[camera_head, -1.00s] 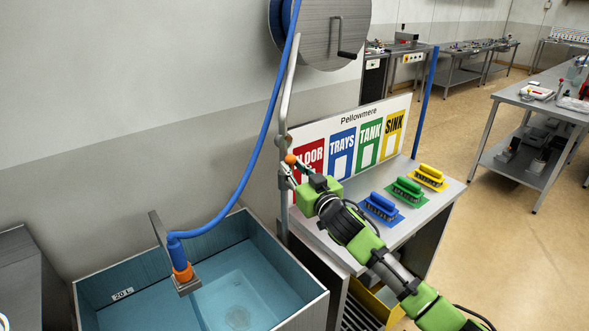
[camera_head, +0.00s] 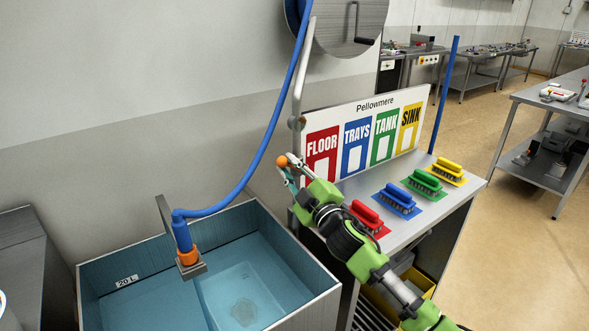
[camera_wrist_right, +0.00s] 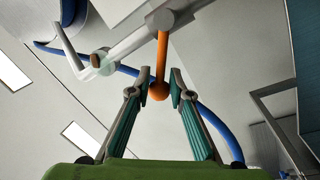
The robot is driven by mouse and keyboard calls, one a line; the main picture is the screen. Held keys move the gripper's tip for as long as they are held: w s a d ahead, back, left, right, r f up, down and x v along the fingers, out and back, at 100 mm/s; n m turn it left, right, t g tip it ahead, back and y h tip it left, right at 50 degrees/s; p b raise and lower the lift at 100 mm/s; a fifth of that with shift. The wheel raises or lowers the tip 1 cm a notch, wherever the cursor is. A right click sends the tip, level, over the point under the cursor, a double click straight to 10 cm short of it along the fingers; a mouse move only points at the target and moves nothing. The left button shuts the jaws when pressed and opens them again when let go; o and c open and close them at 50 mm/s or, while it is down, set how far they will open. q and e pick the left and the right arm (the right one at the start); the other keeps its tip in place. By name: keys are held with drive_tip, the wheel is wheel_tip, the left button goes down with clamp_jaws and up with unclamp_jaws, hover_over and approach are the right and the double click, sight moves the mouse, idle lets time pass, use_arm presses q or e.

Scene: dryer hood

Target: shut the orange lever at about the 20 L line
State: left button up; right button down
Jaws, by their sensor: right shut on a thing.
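The orange lever (camera_wrist_right: 162,55) hangs from a grey pipe fitting in the right wrist view. Its round orange end also shows in the head view (camera_head: 282,160), at the standing pipe left of the sign. My right gripper (camera_wrist_right: 161,88) is shut on the lever's end, one finger on each side. It also shows in the head view (camera_head: 287,172). The blue hose ends in an orange-collared nozzle (camera_head: 187,257) over the blue tank (camera_head: 95,273). A thin stream seems to fall from it into the water. The 20 L label (camera_head: 127,281) is on the tank's left inner wall; the level against it is unclear.
A bench (camera_head: 385,180) right of the tank carries red (camera_head: 366,215), blue (camera_head: 397,196), green (camera_head: 425,180) and yellow (camera_head: 449,167) brushes. A colour-coded sign (camera_head: 362,135) stands behind them. A hose reel (camera_head: 345,25) is above. The floor at right is open.

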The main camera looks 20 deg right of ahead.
drive_tip(key=shift+s+a+f+n+y+b, duration=0.15)
drive_tip(key=shift+f+n+y+b, duration=0.45)
drive_tip(key=shift+n, duration=0.85)
drive_tip(key=shift+a+f+n+y+b, duration=0.3)
drive_tip(key=shift+f+n+b, duration=0.6)
drive_tip(key=shift+n, duration=0.6)
drive_tip(key=shift+s+a+f+n+y+b, duration=0.15)
drive_tip(key=shift+f+n+y+b, duration=0.4)
drive_tip(key=shift+n, duration=0.9)
drive_tip(key=shift+a+f, duration=0.1)
drive_tip(key=shift+f, duration=0.2)
drive_tip(key=c, duration=2.2)
unclamp_jaws()
drive_tip(key=v, duration=1.2)
drive_tip(key=shift+r, duration=0.2)
